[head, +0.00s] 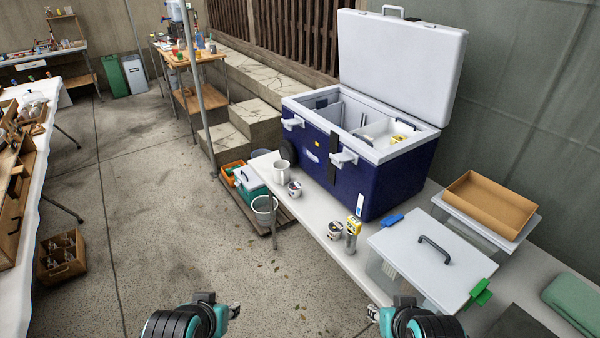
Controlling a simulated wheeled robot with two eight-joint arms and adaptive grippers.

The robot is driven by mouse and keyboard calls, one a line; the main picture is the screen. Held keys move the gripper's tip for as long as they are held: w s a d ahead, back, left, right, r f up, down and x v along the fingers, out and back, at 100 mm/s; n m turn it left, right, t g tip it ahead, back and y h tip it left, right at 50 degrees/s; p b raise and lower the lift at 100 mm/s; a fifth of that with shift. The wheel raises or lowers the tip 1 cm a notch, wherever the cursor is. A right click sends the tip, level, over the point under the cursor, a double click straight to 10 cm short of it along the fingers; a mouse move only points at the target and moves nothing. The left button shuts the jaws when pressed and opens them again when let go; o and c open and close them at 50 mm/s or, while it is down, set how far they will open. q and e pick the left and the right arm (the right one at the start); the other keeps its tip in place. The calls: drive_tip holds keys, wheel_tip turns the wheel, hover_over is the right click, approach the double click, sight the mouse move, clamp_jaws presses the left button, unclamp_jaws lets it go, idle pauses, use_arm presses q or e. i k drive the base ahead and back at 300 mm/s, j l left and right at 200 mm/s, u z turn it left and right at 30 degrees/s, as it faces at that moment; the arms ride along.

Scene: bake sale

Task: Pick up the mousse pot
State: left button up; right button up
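Two small pots with dark-and-white markings stand on the white table: one (295,188) beside a white cup (281,171), the other (335,230) nearer me, beside a yellow-topped grey device (352,232). Their labels are too small to read, so I cannot tell which is the mousse pot. My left gripper (235,311) is low in the head view, over the floor and well apart from both pots. My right gripper (373,313) is low near the table's front edge, also apart from them. The fingers are too small to tell open from shut.
A blue cooler (390,190) with its lid raised stands behind the pots. A clear lidded box (425,255) and a cardboard tray (490,203) are to the right. A blue item (392,220) lies near the device. The floor at left is largely open.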

sight(336, 228)
drive_tip(key=i+j+z, duration=0.15)
drive_tip(key=i+j, duration=0.3)
drive_tip(key=i, duration=0.3)
drive_tip(key=i+j+z, duration=0.15)
drive_tip(key=i+j, duration=0.4)
drive_tip(key=i, duration=0.15)
